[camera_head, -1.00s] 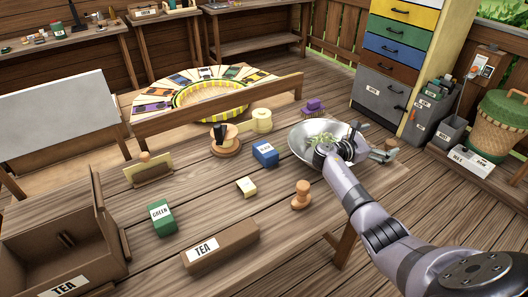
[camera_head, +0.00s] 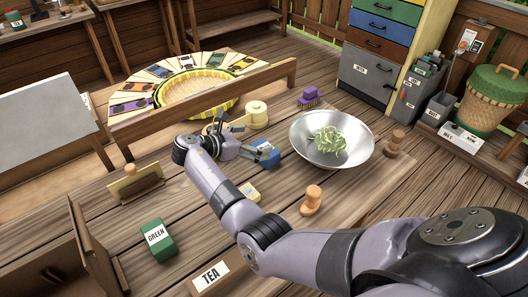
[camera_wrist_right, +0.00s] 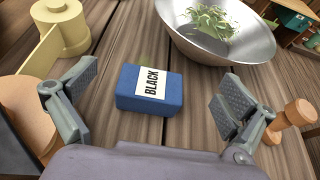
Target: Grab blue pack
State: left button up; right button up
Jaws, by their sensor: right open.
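The blue pack (camera_head: 267,155) lies on the wooden table, left of the metal bowl. In the right wrist view the blue pack (camera_wrist_right: 150,90) carries a white label reading "BLACK". My right gripper (camera_head: 250,148) is open and comes close to the pack; in the head view its fingers partly cover the pack. In the right wrist view the pack sits between the two spread fingers of my right gripper (camera_wrist_right: 155,100), a little ahead of them, with a visible gap on each side. My left gripper is not in view.
The metal bowl (camera_head: 305,143) with green leaves (camera_head: 328,140) stands right of the pack.

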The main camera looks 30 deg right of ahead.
notch_tip(320, 180, down, 4)
jog(key=shift+f, duration=0.1)
jog(key=shift+x, duration=1.4)
jog(key=shift+w+d, duration=0.1)
jog(key=shift+d, duration=0.2)
jog(key=x, duration=0.4)
jog(key=shift+w+f, duration=0.1)
jog(key=shift+c, duration=0.6)
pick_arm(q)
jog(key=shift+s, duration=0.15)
pick_arm(e)
jog(key=c, duration=1.1)
jog(key=shift+o, duration=0.2)
